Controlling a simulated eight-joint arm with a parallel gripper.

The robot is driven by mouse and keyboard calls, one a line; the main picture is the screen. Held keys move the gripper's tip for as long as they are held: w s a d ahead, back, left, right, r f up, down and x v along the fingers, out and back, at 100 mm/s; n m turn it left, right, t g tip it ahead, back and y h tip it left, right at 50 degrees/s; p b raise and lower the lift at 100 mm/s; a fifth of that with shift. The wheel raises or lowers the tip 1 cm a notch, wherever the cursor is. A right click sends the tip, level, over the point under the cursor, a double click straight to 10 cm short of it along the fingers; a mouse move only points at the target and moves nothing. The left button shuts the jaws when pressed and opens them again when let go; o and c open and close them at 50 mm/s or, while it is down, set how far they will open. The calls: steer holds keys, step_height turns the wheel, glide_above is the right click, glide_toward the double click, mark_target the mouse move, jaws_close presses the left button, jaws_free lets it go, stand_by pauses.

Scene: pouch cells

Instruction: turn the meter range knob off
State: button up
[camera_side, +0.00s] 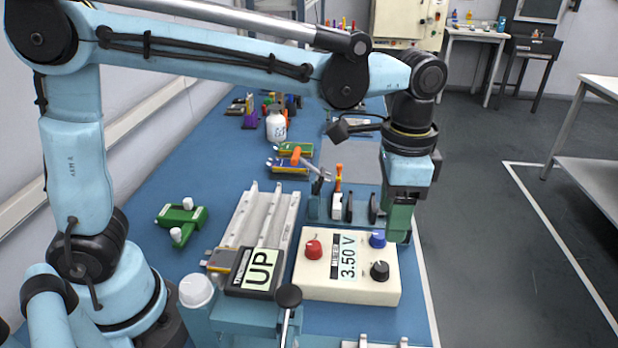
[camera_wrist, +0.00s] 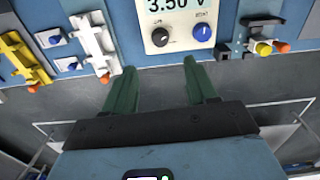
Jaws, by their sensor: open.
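The meter is a cream box (camera_side: 325,289) with a display reading 3.50 V (camera_side: 346,257), in the side view at lower middle. It carries a red knob (camera_side: 313,249), a blue knob (camera_side: 377,239) and a black knob (camera_side: 379,271). The wrist view shows the black knob (camera_wrist: 160,37) and blue knob (camera_wrist: 203,32) below the display (camera_wrist: 177,6); their small labels are too blurred to read. My gripper (camera_side: 398,228) points down by the meter's right edge, near the blue knob. In the wrist view its green fingers (camera_wrist: 160,66) are apart, empty, and short of both knobs.
A black device marked UP (camera_side: 256,271) stands left of the meter. Pale rails (camera_side: 262,222), a green fixture (camera_side: 182,220) and an orange-handled toggle clamp (camera_side: 338,190) lie behind on the blue bench (camera_side: 215,150).

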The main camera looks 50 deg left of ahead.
mark_target(382, 266)
step_height(382, 266, down, 11)
steer(key=shift+f, duration=0.1)
stand_by(0.4)
steer(key=c, duration=1.1)
steer(key=shift+o, duration=0.2)
steer(key=shift+n, duration=0.4)
steer(key=n, duration=0.5)
steer(key=shift+n, duration=0.4)
steer(key=n, duration=0.5)
steer(key=shift+n, duration=0.3)
